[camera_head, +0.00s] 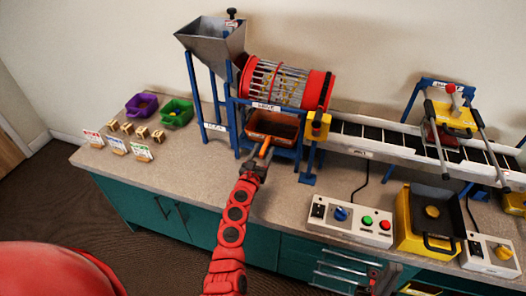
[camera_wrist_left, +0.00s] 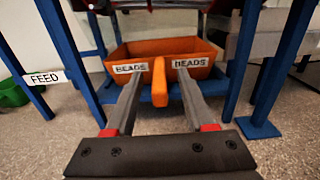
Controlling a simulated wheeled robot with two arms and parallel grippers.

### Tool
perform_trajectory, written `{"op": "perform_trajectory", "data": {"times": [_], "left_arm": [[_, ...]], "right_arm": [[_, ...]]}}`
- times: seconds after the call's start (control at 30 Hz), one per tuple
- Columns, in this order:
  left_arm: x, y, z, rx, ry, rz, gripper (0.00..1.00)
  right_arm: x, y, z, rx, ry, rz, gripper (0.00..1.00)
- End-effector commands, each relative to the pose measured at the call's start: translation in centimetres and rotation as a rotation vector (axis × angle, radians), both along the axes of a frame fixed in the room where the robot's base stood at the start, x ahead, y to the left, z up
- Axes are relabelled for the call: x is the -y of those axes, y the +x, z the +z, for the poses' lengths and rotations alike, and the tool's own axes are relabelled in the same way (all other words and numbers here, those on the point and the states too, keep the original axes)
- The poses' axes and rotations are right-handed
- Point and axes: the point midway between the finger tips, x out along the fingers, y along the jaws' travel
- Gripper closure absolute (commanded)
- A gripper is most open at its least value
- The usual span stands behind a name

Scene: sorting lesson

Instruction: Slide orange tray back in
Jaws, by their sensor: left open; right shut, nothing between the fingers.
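The orange tray (camera_head: 273,126) sits under the red-ended wire drum (camera_head: 285,84), in a blue stand. In the left wrist view the tray (camera_wrist_left: 140,48) shows its front with "BEADS" labels and an orange handle (camera_wrist_left: 161,92) sticking out toward me. My left gripper (camera_head: 260,166) is open at the tray's front. In the left wrist view its fingers (camera_wrist_left: 159,78) lie on either side of the handle, with gaps visible, and their tips are near the labels. How far the tray sticks out is hard to tell. My right gripper (camera_head: 372,284) is shut and empty at the bottom edge, low before the cabinet.
Blue stand legs (camera_wrist_left: 240,60) rise close on both sides of the tray. A grey hopper (camera_head: 212,42) stands behind left. Purple (camera_head: 141,105) and green (camera_head: 176,112) bins, small blocks and cards are at left. A conveyor (camera_head: 385,140) and control box (camera_head: 350,222) are at right.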

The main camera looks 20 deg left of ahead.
Motion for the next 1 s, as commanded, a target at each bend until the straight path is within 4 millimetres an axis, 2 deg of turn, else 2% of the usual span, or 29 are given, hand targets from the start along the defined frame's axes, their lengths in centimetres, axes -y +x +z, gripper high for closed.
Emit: {"op": "perform_trajectory", "data": {"times": [0.17, 0.4, 0.8, 1.0], "left_arm": [[-0.1, -1.6, 0.0, -0.001, -0.004, 0.002, 0.45], [-0.4, -6.3, -0.1, -0.002, -0.002, 0.006, 0.45], [-0.7, -14.3, -0.3, -0.002, -0.001, 0.006, 0.45], [-0.6, -16.7, -0.3, -0.001, -0.002, 0.002, 0.45]], "right_arm": [[0.0, 0.0, 0.5, 0.0, 0.0, 0.0, 1.0], [0.0, 0.0, 1.0, 0.0, 0.0, 0.0, 1.0], [0.0, 0.0, 0.3, 0.0, 0.0, 0.0, 1.0], [0.0, 0.0, 0.0, 0.0, 0.0, 0.0, 1.0]]}}
